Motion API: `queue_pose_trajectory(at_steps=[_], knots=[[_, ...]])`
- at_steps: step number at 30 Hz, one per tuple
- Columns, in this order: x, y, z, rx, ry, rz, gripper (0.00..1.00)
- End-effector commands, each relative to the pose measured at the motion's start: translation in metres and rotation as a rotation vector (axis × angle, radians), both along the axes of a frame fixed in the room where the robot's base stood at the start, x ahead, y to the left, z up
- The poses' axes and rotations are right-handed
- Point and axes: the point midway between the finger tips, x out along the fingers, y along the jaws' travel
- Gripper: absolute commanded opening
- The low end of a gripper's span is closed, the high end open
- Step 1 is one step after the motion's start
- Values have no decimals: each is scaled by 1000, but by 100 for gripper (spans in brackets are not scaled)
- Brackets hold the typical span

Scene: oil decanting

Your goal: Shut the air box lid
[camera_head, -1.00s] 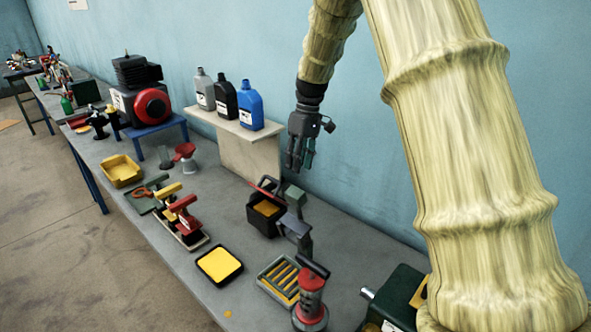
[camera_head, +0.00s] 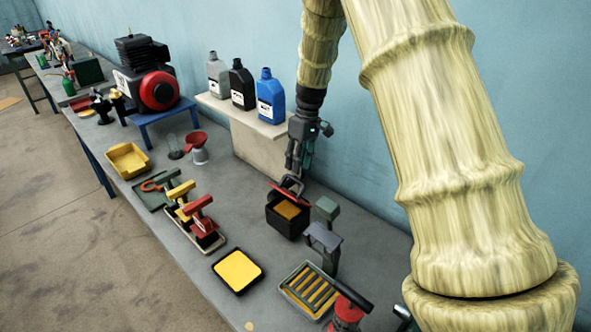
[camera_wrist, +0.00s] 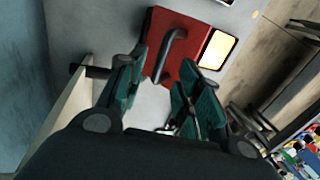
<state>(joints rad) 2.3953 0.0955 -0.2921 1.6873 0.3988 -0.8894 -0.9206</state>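The air box (camera_head: 287,220) is a black open-topped box with an orange-yellow inside, standing on the grey bench. Its red lid (camera_head: 282,190) with a dark handle stands raised and tilted at the box's back edge, so the inside shows. My gripper (camera_head: 297,168) points down just above and behind the lid. In the wrist view my gripper (camera_wrist: 160,95) has its green-padded fingers apart with nothing between the tips. The red lid (camera_wrist: 187,72) and its grey bar handle (camera_wrist: 170,55) show just beyond the fingers. I cannot tell whether they touch.
A cream shelf (camera_head: 245,122) with grey, black and blue (camera_head: 269,98) bottles stands close left of my gripper. A grey-green stand (camera_head: 325,235) is right of the box. A yellow tray (camera_head: 238,270) and a slatted tray (camera_head: 310,290) lie in front. The blue wall is behind.

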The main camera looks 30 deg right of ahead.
Motion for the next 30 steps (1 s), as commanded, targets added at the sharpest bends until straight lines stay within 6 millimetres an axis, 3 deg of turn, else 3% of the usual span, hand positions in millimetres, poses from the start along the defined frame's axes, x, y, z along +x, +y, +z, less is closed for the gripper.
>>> queue_pose_trajectory(at_steps=[9,22,23,28,30], knots=[[-2,9,-33,0,0,2,35],[-2,12,-42,-1,0,4,35],[-2,12,-41,-1,0,4,33],[-2,12,-41,-1,0,4,2],[-2,12,-41,-1,0,4,0]])
